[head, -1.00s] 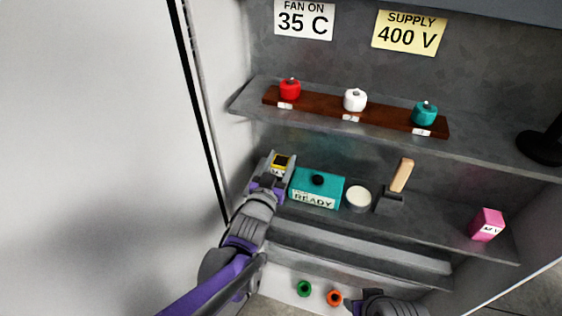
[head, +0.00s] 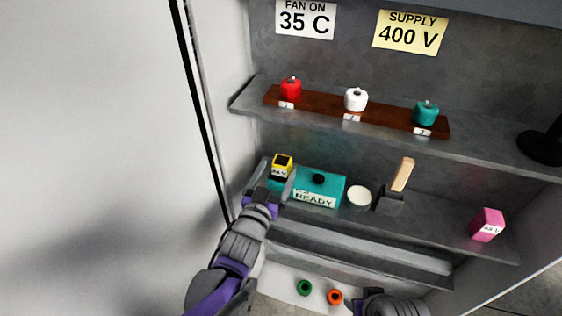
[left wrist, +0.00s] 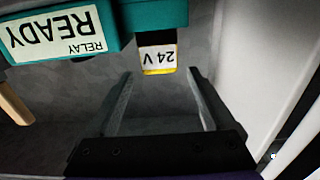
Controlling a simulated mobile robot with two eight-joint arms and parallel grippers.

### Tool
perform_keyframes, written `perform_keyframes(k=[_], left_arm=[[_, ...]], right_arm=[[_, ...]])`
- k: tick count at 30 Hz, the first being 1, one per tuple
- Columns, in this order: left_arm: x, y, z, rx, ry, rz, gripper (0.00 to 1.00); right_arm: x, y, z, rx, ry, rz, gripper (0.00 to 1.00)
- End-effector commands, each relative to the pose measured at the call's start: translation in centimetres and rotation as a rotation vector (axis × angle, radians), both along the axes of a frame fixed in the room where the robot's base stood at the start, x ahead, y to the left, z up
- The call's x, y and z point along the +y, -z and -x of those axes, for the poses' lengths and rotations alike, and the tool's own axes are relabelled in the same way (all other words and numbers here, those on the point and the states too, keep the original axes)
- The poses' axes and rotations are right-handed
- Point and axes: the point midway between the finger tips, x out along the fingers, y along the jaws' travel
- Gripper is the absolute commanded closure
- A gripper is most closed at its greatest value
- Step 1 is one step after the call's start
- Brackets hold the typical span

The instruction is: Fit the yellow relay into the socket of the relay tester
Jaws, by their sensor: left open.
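The yellow relay (head: 282,164), yellow and black with a 24 V label, stands upright on the lower left end of the teal relay tester (head: 329,187), where the socket would be hidden under it. The left wrist view shows the relay (left wrist: 158,57) upside down, meeting the tester's teal step (left wrist: 160,14) with no clear gap. How deep it sits I cannot tell. My left gripper (head: 277,180) is open, its fingers apart on either side just in front of the relay; both fingers (left wrist: 161,78) look empty. My right gripper (head: 352,304) is at the bottom edge, its jaws unclear.
On the same shelf are a round white-topped tin (head: 359,196), a wooden-handled tool (head: 402,176) and a pink box (head: 487,225). A rack (head: 322,107) with red, white and teal knobs is above. Green (head: 305,288) and orange (head: 335,297) rings lie below. The cabinet wall is close at left.

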Motion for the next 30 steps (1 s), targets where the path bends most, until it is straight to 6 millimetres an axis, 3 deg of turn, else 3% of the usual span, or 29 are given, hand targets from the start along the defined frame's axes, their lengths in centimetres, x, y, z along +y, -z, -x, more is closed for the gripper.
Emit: perform_keyframes(k=[3,9,20,23,26,30], left_arm=[[0.9,-0.1,2.6,0.0,0.0,0.0,0.13],[1.9,0.0,5.8,0.0,0.0,0.0,0.13],[2.5,0.2,7.0,0.011,-0.007,-0.004,0.13],[4.3,1.3,7.2,0.095,-0.054,-0.029,0.13],[7.8,3.9,8.7,0.275,-0.138,-0.076,0.13],[12.8,8.4,13.9,0.608,-0.243,-0.14,0.13]], right_arm=[[0.0,-0.1,0.0,0.0,0.0,0.0,0.5],[0.0,-0.3,0.0,-0.001,0.0,0.0,0.5],[0.0,-0.3,0.0,-0.001,0.0,0.0,0.5],[0.0,-0.3,0.0,-0.001,0.0,0.0,0.5],[0.0,-0.3,0.0,-0.001,0.0,0.0,0.5],[0.0,-0.3,0.0,-0.001,0.0,0.0,0.5]])
